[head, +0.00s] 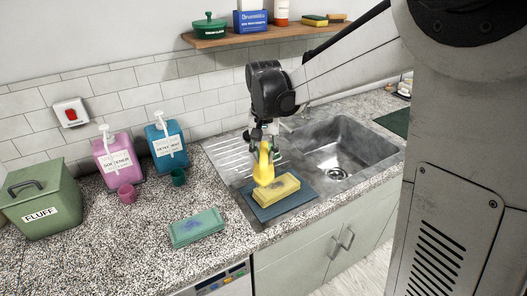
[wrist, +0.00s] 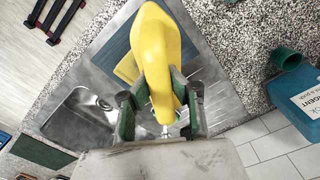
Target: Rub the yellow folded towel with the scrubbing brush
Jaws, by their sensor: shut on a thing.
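My gripper (head: 264,146) is shut on the yellow scrubbing brush (head: 263,168) and holds it upright over the drainer beside the sink. The yellow folded towel (head: 275,189) lies on a blue mat (head: 255,208), with a dark patch on its top. The brush's lower end is at the towel's back left part; I cannot tell whether they touch. In the wrist view the brush (wrist: 155,50) fills the space between the fingers (wrist: 160,103). It hides most of the towel (wrist: 126,68); only an edge shows on the blue mat (wrist: 116,45).
A green folded towel (head: 197,228) lies on the speckled counter to the left. Pink (head: 116,158) and blue (head: 167,148) pump bottles, small cups and a green FLUFF box (head: 42,205) stand further left. The sink basin (head: 345,150) is empty at the right.

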